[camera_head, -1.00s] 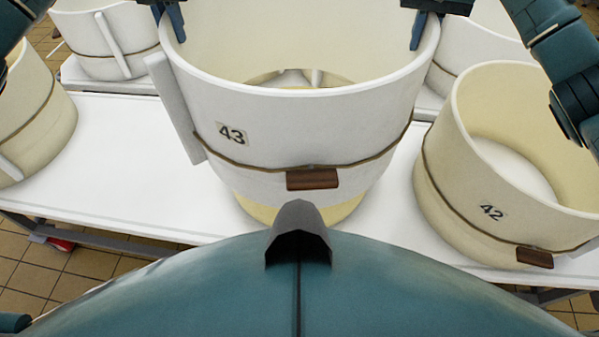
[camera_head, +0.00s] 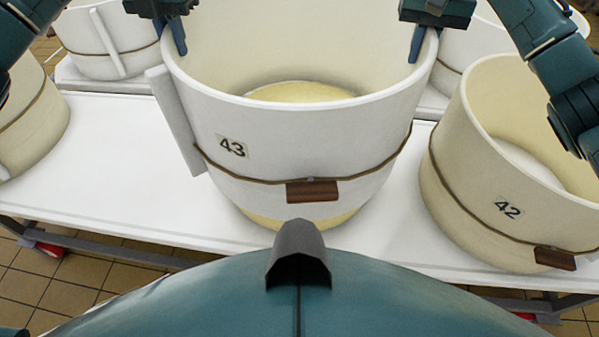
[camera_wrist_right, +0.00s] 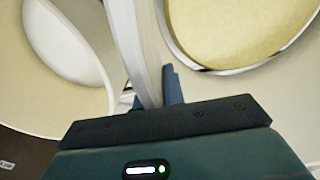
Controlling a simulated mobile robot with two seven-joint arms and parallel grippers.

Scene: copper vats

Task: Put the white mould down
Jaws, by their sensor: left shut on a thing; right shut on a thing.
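The white mould (camera_head: 320,140), an open ring marked 43 with a brown cord and a brown wooden toggle, is upright at the centre of the head view. My left gripper (camera_head: 173,38) is shut on its rim at the left, and my right gripper (camera_head: 417,44) is shut on its rim at the right. The right wrist view shows the mould's wall (camera_wrist_right: 147,50) between the right fingers (camera_wrist_right: 155,92). A round yellow surface (camera_head: 300,92) shows inside the ring, and a yellow strip shows below its lower edge. I cannot tell whether the mould touches the table.
The white table (camera_head: 110,165) is bare to the left of the mould. A cream mould marked 42 (camera_head: 462,180) stands close on the right. Another cream mould (camera_head: 35,125) is at the left edge. More white moulds (camera_head: 105,35) stand behind.

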